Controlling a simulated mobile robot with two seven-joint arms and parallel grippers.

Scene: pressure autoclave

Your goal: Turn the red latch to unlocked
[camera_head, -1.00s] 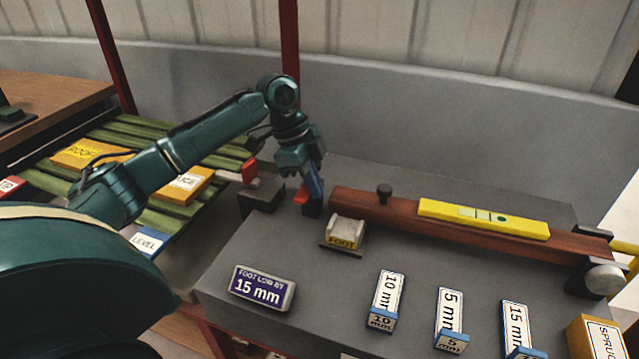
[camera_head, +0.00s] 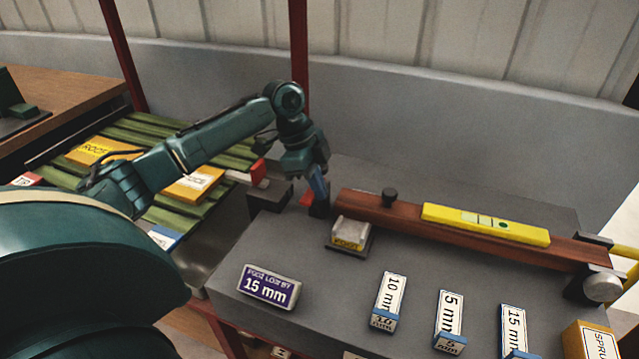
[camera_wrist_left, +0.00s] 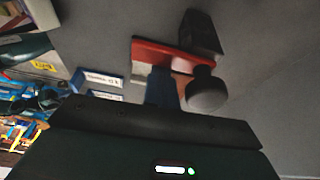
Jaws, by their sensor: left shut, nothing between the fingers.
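A small red piece that looks like the red latch (camera_head: 306,198) shows at the left end of the brown beam, low beside my left gripper. My left gripper (camera_head: 319,205) points down there, its blue fingers shut and empty, close against the red piece; I cannot tell if they touch. In the left wrist view a red bar (camera_wrist_left: 150,48) lies just beyond the blue fingers (camera_wrist_left: 160,88), near a dark block and a dark round knob. The gripper hides part of the latch. My right gripper is not in view.
A brown beam (camera_head: 400,217) carries a yellow level (camera_head: 485,224) and a dark knob. A foot block (camera_head: 347,236), a purple 15 mm label (camera_head: 269,287) and several spacer blocks stand on the grey table. Another red piece (camera_head: 258,172) stands upright on a dark block to the left.

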